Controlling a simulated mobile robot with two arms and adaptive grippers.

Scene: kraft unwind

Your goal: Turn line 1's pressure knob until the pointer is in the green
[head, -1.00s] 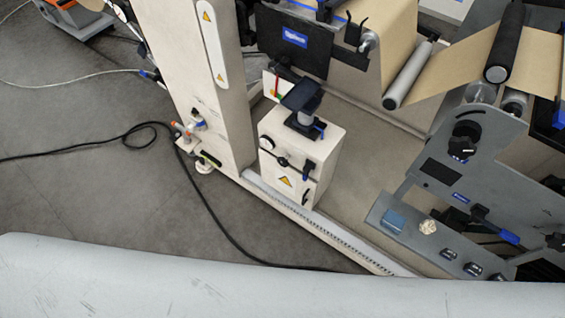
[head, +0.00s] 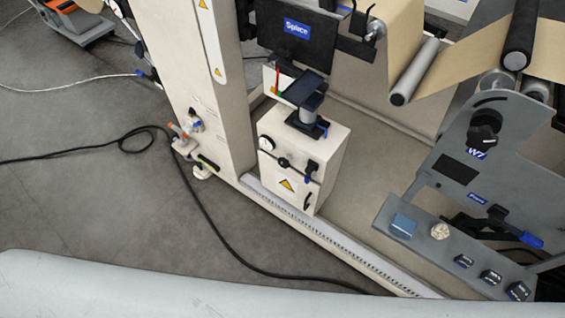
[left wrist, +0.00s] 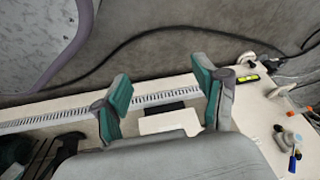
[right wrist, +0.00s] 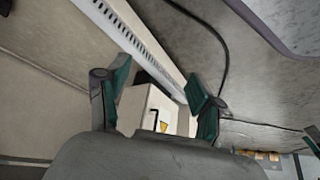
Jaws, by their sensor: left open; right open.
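In the head view a cream cabinet (head: 320,150) stands beside the machine's column. Its front has a round white gauge (head: 266,143), a small dark knob (head: 284,162) and a black-and-blue fitting (head: 310,168). The gauge's pointer and any green band are too small to read, and I see no line number. Neither gripper shows in the head view. My left gripper (left wrist: 160,78) is open and empty above the machine's base. My right gripper (right wrist: 158,76) is open and empty; the cabinet (right wrist: 142,108) shows between and beyond its fingers. Contact with the cabinet is not visible.
A grey panel (head: 452,135) with a large black knob (head: 485,127) stands at the right. Its shelf (head: 415,250) holds a blue block and a crumpled pale ball. A slotted rail (head: 330,235) runs along the base. A black cable (head: 215,225) lies on the open floor.

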